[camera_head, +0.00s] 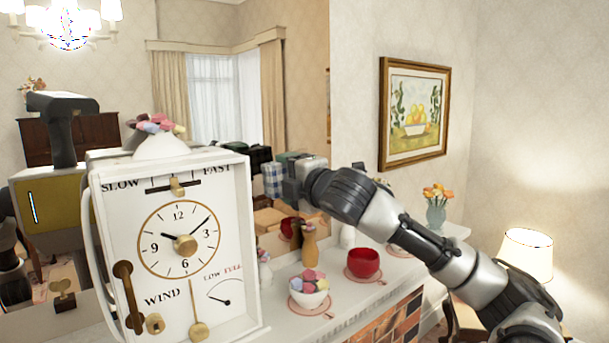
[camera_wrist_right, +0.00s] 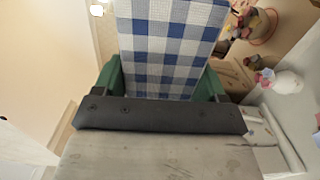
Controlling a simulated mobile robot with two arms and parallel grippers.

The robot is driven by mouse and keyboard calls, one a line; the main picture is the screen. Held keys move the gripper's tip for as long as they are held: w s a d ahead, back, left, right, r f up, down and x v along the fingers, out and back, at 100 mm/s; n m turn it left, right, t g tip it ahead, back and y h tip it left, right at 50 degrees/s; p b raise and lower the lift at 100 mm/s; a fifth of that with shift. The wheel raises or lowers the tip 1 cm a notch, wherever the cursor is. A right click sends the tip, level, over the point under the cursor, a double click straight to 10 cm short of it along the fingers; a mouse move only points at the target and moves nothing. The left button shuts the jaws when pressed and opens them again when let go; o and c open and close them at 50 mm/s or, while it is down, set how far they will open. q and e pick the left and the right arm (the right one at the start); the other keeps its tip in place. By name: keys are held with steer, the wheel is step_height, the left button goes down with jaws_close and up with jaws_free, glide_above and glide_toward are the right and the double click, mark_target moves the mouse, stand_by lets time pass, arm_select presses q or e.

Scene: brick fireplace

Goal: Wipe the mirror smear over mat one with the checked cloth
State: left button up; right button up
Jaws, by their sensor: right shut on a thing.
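The checked cloth (camera_head: 273,181) is blue and white. My right gripper (camera_head: 287,179) is shut on it and holds it up against or close to the mirror (camera_head: 208,88) above the mantel; I cannot tell whether it touches. In the right wrist view the cloth (camera_wrist_right: 170,45) spreads out ahead between the green fingers of my right gripper (camera_wrist_right: 160,85). I cannot make out a smear on the mirror. Pinkish mats lie on the mantel, one (camera_head: 325,309) under a bowl and one (camera_head: 378,280) under a red mug; no number shows on them. My left gripper is not in view.
A large white clock (camera_head: 178,235) stands close at the left and blocks part of the mirror.

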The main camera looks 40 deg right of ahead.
steer(key=s+b, duration=0.1)
steer(key=s+f+b, duration=0.1)
steer(key=s+b, duration=0.1)
steer(key=b, duration=0.1)
steer(key=shift+s+d+f, duration=0.2)
steer(key=shift+d+f, duration=0.05)
steer(key=shift+d, duration=0.1)
stand_by(0.3)
